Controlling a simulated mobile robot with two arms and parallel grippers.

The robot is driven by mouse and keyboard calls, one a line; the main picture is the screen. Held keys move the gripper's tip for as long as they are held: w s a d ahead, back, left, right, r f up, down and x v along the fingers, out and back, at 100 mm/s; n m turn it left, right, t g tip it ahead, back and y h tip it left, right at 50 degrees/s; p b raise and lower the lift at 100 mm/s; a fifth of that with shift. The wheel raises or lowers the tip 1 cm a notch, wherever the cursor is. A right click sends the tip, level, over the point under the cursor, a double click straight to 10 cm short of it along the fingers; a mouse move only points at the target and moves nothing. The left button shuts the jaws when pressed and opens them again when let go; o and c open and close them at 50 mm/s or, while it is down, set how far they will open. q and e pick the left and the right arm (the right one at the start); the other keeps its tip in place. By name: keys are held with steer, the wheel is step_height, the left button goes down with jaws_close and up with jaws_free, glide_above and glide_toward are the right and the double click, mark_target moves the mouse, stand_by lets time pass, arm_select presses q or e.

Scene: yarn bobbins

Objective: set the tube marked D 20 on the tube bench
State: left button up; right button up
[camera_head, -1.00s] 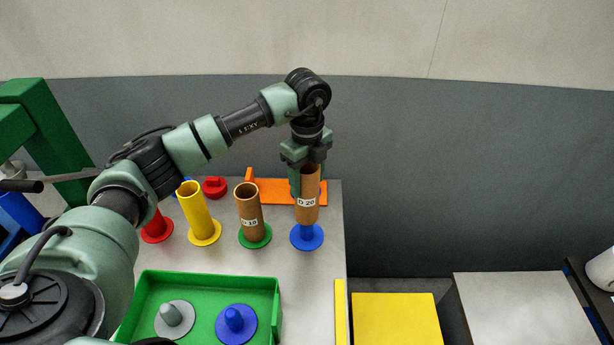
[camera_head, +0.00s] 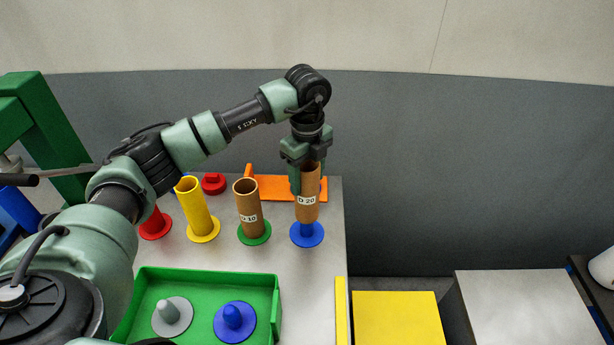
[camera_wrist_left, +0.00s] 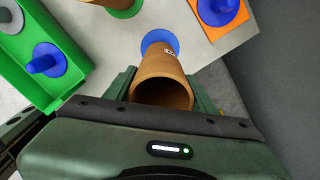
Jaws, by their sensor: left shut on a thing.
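The brown tube marked D 20 (camera_head: 307,208) is upright in my left gripper (camera_head: 308,168), which is shut around its upper part. The tube is above a blue peg base (camera_head: 307,236), and the blue peg shows below the tube's lower end. In the left wrist view the tube (camera_wrist_left: 163,82) sits between the two fingers of my left gripper (camera_wrist_left: 162,92), its open end facing the camera. The blue base (camera_wrist_left: 160,40) shows beyond it. My right gripper is not in view.
An orange fixture (camera_head: 285,190) lies behind. A green tray (camera_head: 205,278) holds a grey and a blue peg base. A yellow block (camera_head: 396,318) is at front right.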

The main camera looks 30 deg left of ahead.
arm_select(q)
steer(key=shift+f+b, duration=2.3)
steer(key=shift+f, duration=1.6)
steer(key=o, duration=1.4)
steer(key=shift+o, duration=0.2)
step_height(320, 180, up, 7)
steer(key=shift+r+b, duration=0.1)
steer(key=shift+b, duration=1.15)
steer(key=shift+r, duration=0.3)
steer(key=shift+d+f, duration=0.1)
